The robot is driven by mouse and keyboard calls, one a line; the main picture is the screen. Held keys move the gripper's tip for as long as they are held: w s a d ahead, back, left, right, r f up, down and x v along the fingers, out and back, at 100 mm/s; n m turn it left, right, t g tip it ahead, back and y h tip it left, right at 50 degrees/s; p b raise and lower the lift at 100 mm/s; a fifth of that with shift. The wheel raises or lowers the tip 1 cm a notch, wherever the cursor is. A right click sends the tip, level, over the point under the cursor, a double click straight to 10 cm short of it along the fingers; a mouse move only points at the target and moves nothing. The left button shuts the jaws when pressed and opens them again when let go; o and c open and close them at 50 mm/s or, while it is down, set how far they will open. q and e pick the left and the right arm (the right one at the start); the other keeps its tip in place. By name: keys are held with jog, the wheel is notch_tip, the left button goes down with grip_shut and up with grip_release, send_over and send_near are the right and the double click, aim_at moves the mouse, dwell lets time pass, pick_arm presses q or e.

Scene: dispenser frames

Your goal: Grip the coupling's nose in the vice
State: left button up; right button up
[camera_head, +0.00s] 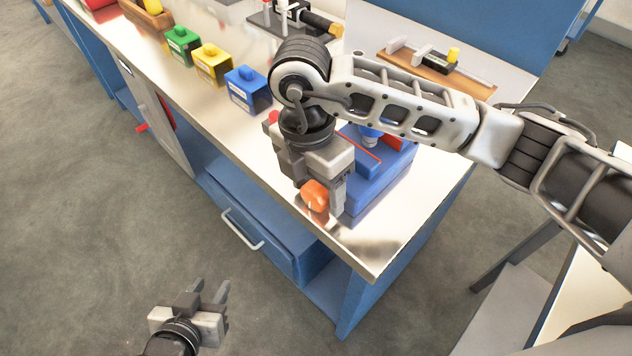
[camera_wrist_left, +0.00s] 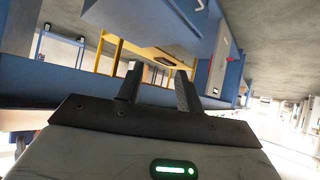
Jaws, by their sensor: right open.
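A blue fixture (camera_head: 372,185) with red parts, which looks like the vice, stands on the near right corner of the steel bench. A blue and grey piece (camera_head: 370,134) shows at its top, partly hidden by my right arm; I cannot tell if this is the coupling. My right gripper (camera_head: 320,195) points down at the fixture's front, open, with its fingers either side of an orange rounded part (camera_head: 315,196). Contact is unclear. My left gripper (camera_head: 208,291) is open and empty, low over the floor in front of the bench. Its parted fingers show in the left wrist view (camera_wrist_left: 158,88).
Green (camera_head: 182,46), yellow (camera_head: 212,65) and blue (camera_head: 247,90) boxes line the bench. A dark device with a yellow end (camera_head: 318,22) stands behind them. A wooden board (camera_head: 435,72) holds small parts. A drawer (camera_head: 250,230) sits below. Floor in front is clear.

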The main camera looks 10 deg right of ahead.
jog(key=c, duration=1)
jog(key=shift+o, duration=0.2)
jog(key=shift+f, duration=0.1)
jog(key=b, duration=0.1)
jog(key=t+y+b, duration=0.1)
jog(key=b, duration=0.1)
jog(key=shift+s+d+f+t, duration=0.1)
jog(key=shift+d+f+t, duration=0.05)
jog(key=shift+f+t, duration=0.2)
jog(key=shift+t+y+b, duration=0.35)
jog(key=shift+y+b, duration=0.05)
jog(key=shift+b, duration=0.7)
jog(key=shift+s+t+y+b, duration=0.1)
jog(key=shift+t+y+b, duration=0.3)
jog(key=shift+b, duration=0.45)
jog(key=b, duration=0.1)
jog(key=t+b, duration=0.1)
jog(key=shift+s+d+r+y+b, duration=0.1)
jog(key=shift+r+y+b, duration=0.15)
jog(key=shift+y+b, duration=0.05)
pick_arm(q)
jog(key=shift+n+t+h, duration=0.4)
jog(key=f, duration=0.2)
jog(key=d+f, duration=0.1)
jog(key=shift+w+d+f, duration=0.15)
jog(key=shift+d+f, duration=0.05)
jog(key=shift+f, duration=0.2)
pick_arm(e)
jog(key=shift+r+t, duration=0.2)
jog(key=shift+t, duration=0.1)
